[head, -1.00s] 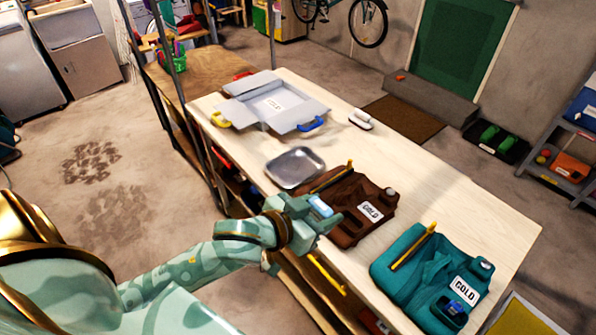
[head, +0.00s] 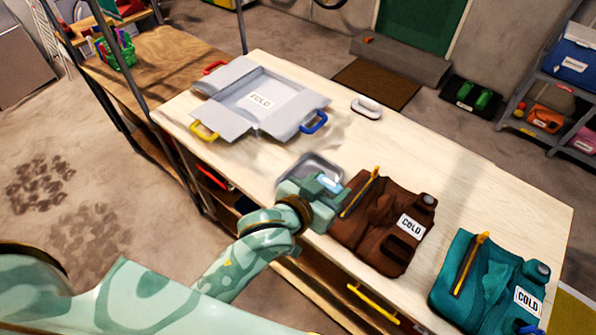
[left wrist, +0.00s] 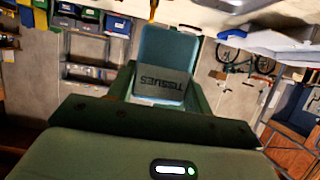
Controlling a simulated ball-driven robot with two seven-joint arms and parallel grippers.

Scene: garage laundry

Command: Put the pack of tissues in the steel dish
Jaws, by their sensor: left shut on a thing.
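My left gripper (head: 325,188) is shut on the light blue pack of tissues (left wrist: 163,52). In the left wrist view, the pack stands between the green fingers with its dark "TISSUES" label facing the camera. In the head view only a small pale blue part of it shows at the fingertips. The steel dish (head: 312,164), a shallow grey metal tray, is on the wooden bench. My left gripper and the pack overlap its near edge in the picture; I cannot tell their height over it. My right gripper is not in view.
A brown folded garment (head: 385,232) lies just right of the dish, with a teal one (head: 490,290) farther right. A white-handled brush (head: 366,107) lies behind. The bench (head: 430,150) is clear at back right.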

